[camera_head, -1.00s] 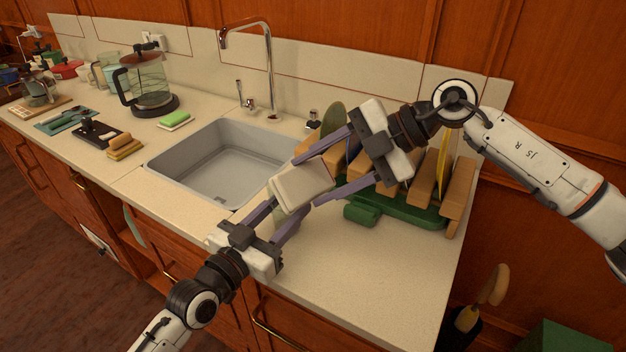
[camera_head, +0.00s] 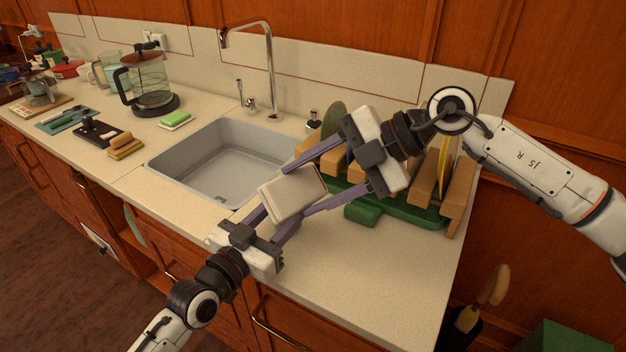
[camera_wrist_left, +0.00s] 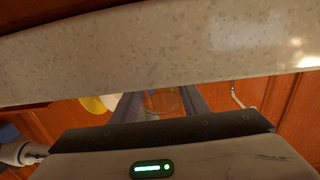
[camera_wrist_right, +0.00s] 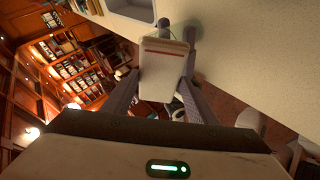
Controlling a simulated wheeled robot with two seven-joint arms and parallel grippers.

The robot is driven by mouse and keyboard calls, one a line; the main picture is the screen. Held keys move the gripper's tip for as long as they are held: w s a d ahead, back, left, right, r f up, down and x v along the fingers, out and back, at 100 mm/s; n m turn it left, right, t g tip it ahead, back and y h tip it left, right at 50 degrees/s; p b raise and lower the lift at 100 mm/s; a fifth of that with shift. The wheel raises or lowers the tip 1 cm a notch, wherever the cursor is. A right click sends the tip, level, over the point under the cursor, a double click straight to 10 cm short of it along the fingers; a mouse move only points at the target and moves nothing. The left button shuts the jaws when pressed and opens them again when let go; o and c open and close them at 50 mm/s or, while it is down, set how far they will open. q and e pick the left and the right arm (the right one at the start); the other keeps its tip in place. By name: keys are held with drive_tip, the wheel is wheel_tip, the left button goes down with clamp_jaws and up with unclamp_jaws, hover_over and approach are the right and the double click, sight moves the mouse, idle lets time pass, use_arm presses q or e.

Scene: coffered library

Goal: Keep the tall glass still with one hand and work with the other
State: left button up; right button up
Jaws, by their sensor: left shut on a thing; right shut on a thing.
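My right gripper (camera_head: 293,190) is shut on a pale, folded cloth-like pad (camera_head: 290,196). The pad also shows between the fingers in the right wrist view (camera_wrist_right: 162,80), with a red stripe across one end. My left gripper (camera_head: 283,217) is at the front of the counter, its fingers reaching up beside and partly behind the pad. In the left wrist view it is shut on the tall clear glass (camera_wrist_left: 163,101). In the head view the pad and fingers hide most of the glass, so whether pad and glass touch is unclear.
A grey sink (camera_head: 222,170) with a tall tap (camera_head: 270,75) lies to the left. A green dish rack (camera_head: 418,213) with wooden blocks stands close behind my right gripper. A green sponge (camera_head: 175,118) and glass kettle (camera_head: 150,85) are farther left. The front-right counter (camera_head: 365,275) is clear.

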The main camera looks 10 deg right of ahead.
drive_tip(key=shift+f, duration=0.1)
drive_tip(key=s+d+r, duration=0.2)
drive_tip(key=d+r, duration=0.1)
drive_tip(key=r, duration=0.1)
drive_tip(key=shift+s+d+r, duration=0.15)
drive_tip(key=shift+s+r, duration=0.05)
drive_tip(key=shift+s, duration=0.15)
idle(0.3)
drive_tip(key=shift+s+d+r, duration=0.35)
drive_tip(key=shift+d+r, duration=0.1)
drive_tip(key=shift+r, duration=0.1)
drive_tip(key=shift+s+d+r, duration=0.3)
drive_tip(key=shift+d+r, duration=0.1)
drive_tip(key=shift+r, duration=0.1)
use_arm(q)
drive_tip(key=o, duration=1.2)
drive_tip(key=shift+o, duration=0.2)
